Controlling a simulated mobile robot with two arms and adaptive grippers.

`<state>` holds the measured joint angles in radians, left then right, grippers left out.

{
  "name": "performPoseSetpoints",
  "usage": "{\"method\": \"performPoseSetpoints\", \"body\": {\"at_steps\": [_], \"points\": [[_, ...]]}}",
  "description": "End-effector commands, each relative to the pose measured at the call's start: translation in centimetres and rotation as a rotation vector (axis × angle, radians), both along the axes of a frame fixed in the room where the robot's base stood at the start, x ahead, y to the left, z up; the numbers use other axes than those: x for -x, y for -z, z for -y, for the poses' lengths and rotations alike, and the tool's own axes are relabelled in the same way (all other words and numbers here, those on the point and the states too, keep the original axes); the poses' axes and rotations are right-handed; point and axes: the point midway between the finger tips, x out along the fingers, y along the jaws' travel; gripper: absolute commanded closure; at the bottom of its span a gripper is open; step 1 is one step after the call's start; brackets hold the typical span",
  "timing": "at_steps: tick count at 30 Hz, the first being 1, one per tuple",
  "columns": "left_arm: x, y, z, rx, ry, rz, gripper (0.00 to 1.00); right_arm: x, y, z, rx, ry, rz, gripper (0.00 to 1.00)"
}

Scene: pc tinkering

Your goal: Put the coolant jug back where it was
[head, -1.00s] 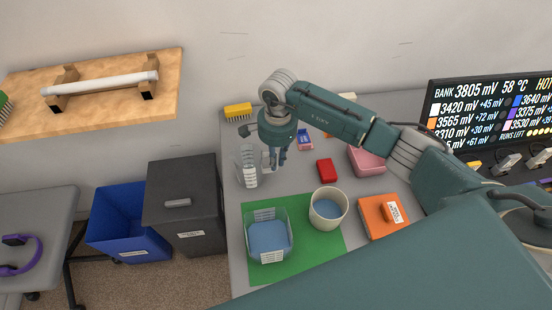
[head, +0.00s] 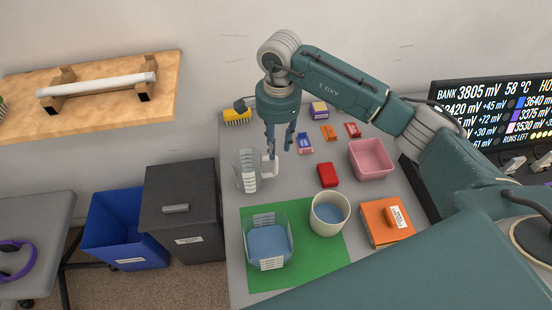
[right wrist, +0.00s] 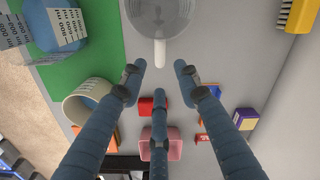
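The coolant jug (head: 246,170) is a clear vessel with a white marked scale and a white handle (head: 269,167). It stands upright on the grey table, just behind the green mat. It also shows at the top of the right wrist view (right wrist: 160,14), its handle pointing toward my fingers. My right gripper (head: 280,142) hangs above and beside the handle, apart from it. Its three fingers are spread and empty in the right wrist view (right wrist: 160,85). My left gripper is not in view.
A clear square tank (head: 268,247) and a cream round pot (head: 329,214), both with blue liquid, stand on the green mat (head: 305,268). A red block (head: 327,175), pink bin (head: 370,159) and orange box (head: 387,222) lie to the right. A yellow brush (head: 237,117) lies behind the jug.

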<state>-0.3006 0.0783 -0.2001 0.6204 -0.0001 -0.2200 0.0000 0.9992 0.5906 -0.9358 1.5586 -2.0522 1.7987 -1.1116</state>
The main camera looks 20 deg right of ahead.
Motion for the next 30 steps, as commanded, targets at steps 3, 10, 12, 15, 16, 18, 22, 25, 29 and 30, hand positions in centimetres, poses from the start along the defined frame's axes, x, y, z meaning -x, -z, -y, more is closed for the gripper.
{"method": "performPoseSetpoints", "body": {"at_steps": [3, 10, 12, 15, 16, 18, 22, 25, 29, 30], "points": [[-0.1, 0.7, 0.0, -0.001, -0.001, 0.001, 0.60, -0.1, -1.8, 0.1, 0.001, 0.001, 0.002, 0.68], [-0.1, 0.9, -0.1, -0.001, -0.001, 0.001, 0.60, 0.1, -3.3, 0.1, 0.001, 0.000, -0.001, 0.68], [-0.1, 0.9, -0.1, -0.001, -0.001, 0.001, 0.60, 0.1, -3.4, 0.1, 0.001, 0.000, -0.001, 0.68], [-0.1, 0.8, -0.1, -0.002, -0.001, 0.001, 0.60, 0.1, -3.4, 0.1, 0.001, 0.000, -0.001, 0.68], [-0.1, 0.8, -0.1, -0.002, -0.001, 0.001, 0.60, 0.1, -3.4, 0.1, 0.001, 0.000, -0.001, 0.68], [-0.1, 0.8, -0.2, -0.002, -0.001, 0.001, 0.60, 0.1, -3.4, 0.1, 0.000, 0.000, -0.001, 0.68], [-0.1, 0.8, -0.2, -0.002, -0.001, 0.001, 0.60, 0.1, -3.3, 0.1, 0.000, 0.000, -0.001, 0.68], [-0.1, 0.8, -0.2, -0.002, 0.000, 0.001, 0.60, 0.1, -3.3, 0.1, 0.000, 0.000, -0.001, 0.68], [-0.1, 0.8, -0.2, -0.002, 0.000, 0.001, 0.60, 0.1, -3.3, 0.1, 0.000, 0.000, -0.001, 0.68], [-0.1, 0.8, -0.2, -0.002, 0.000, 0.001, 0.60, 0.1, -3.3, 0.1, 0.000, 0.000, -0.001, 0.68]]}}
